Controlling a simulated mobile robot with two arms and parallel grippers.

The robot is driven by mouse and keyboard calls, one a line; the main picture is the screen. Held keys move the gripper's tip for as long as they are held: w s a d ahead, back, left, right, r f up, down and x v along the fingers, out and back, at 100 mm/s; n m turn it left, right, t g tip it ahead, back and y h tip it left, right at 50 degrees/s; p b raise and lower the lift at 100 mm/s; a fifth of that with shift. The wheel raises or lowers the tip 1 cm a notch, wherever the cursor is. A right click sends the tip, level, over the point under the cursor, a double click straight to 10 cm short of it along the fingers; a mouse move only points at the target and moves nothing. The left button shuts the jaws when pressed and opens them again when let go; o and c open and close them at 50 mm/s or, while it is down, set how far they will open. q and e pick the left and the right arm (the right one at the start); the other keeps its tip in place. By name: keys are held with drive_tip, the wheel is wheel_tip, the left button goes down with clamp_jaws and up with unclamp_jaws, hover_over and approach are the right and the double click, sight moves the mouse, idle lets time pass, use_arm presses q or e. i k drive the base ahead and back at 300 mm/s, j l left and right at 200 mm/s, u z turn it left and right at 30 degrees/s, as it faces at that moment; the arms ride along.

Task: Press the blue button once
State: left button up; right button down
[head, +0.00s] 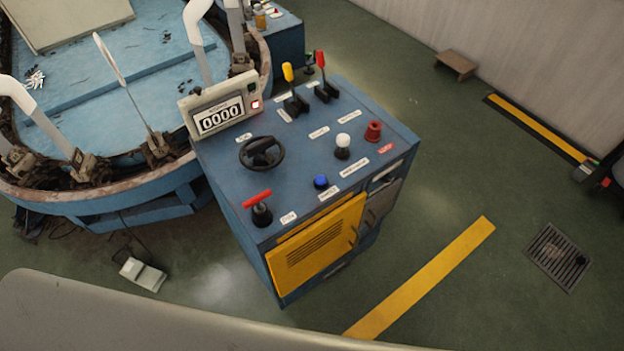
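The blue button (321,182) is a small round knob on the sloping top of a blue control console (222,168). Nothing covers the button. I cannot see either of my grippers in the head view.
The console also carries a black handwheel (262,153), a red knob (373,131), yellow (289,73) and red (320,60) levers, and a counter (219,117) reading 0000. A round blue machine (150,183) stands at left. Green floor is open at right, around a drain grate (558,257).

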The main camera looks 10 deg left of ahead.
sight(320, 179)
drive_tip(key=k+j, duration=0.65)
drive_tip(key=j, duration=0.3)
